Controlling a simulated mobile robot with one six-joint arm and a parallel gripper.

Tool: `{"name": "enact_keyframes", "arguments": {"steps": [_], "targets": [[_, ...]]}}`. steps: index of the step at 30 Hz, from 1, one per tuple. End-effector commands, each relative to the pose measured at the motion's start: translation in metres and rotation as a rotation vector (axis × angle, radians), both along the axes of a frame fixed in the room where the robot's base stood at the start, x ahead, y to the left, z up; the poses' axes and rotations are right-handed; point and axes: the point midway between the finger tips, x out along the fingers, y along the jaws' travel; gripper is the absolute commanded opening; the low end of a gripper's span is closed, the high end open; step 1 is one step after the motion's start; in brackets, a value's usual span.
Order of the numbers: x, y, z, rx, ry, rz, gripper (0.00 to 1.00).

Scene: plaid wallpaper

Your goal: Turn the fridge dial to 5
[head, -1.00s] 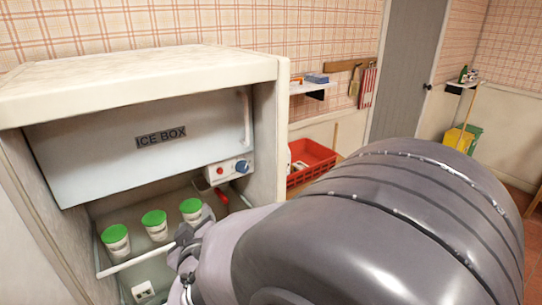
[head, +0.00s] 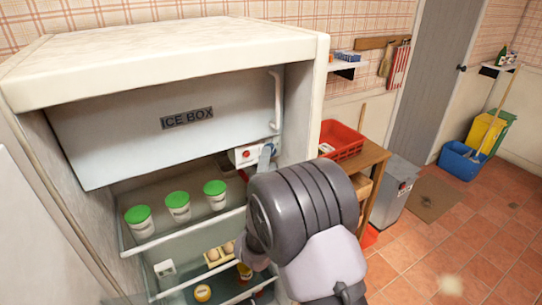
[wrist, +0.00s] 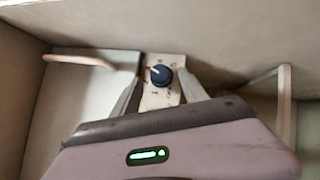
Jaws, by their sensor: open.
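The fridge dial (wrist: 160,75) is a dark blue-black round knob on a white panel, with a pale pointer mark toward the upper left in the wrist view. Small markings ring it, too small to read. My gripper (wrist: 161,82) is open, with one finger on each side of the dial; I cannot tell whether either touches it. In the head view, my gripper (head: 267,157) is at the control box (head: 242,155) under the ice box's right end, and a finger hides the dial. A red button shows on that box.
The fridge (head: 160,60) stands open, with the ice box door (head: 160,135) above. Green-lidded tubs (head: 178,205) stand on the upper shelf, left of my arm. Eggs and jars are lower down. A red crate (head: 342,140) sits on a wooden table to the right.

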Motion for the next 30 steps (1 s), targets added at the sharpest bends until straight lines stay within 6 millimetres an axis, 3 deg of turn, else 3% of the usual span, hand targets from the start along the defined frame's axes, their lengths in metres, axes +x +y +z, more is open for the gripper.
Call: {"name": "enact_keyframes", "arguments": {"steps": [6, 14, 15, 23, 30], "targets": [[0.021, -0.001, 0.005, 0.001, 0.000, 0.000, 0.52], [0.023, -0.001, 0.005, 0.001, 0.001, 0.001, 0.52], [0.023, -0.001, 0.005, 0.001, 0.001, 0.001, 0.50], [0.023, -0.001, 0.005, 0.002, 0.001, 0.001, 0.00], [0.023, -0.001, 0.007, 0.021, 0.012, 0.002, 0.00]]}}
